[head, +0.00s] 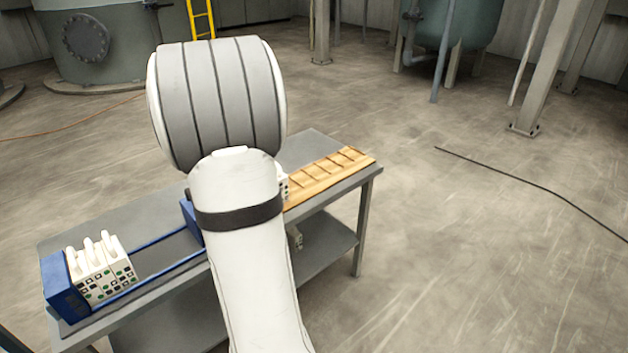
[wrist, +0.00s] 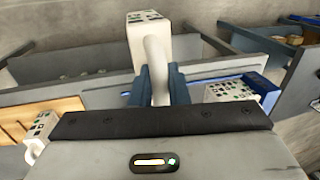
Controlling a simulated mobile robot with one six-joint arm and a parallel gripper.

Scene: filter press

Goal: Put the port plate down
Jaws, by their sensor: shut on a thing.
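In the wrist view, my gripper (wrist: 156,88) is shut on the pale handle (wrist: 155,62) of a white port plate (wrist: 148,18). The plate's end shows small dark and green ports. I cannot tell whether it touches anything below. In the head view, my arm hides the gripper.
The grey table (head: 120,222) has a lower shelf (head: 325,250). A wooden slotted rack (head: 330,175) lies at its right end. Another white plate (wrist: 38,128) is by the rack. Blue rails (head: 165,268) run along the table. Open floor (head: 470,260) lies to the right.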

